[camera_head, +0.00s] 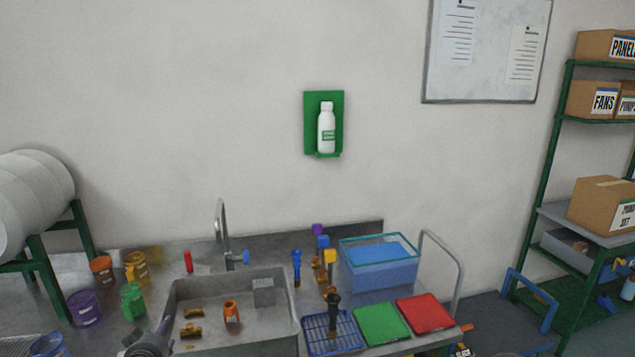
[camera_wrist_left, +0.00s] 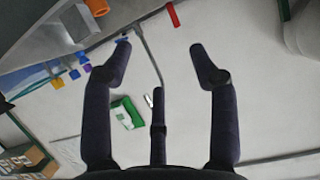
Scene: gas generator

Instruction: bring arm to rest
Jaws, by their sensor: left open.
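My left gripper (camera_head: 148,341) shows at the bottom edge of the head view, dark, beside the left front of the sink. The left wrist view shows its dark fingers (camera_wrist_left: 160,62) spread wide apart, with nothing between them. It is open and empty. Most of my left arm is out of the head view. My right gripper is not in view.
The steel sink (camera_head: 288,322) holds several orange and brass parts. A blue basket (camera_head: 316,345), green tray (camera_head: 380,324), red tray (camera_head: 425,314) and water tank (camera_head: 378,282) stand to its right. A tall faucet (camera_head: 221,222) rises behind it. Coloured cups stand left.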

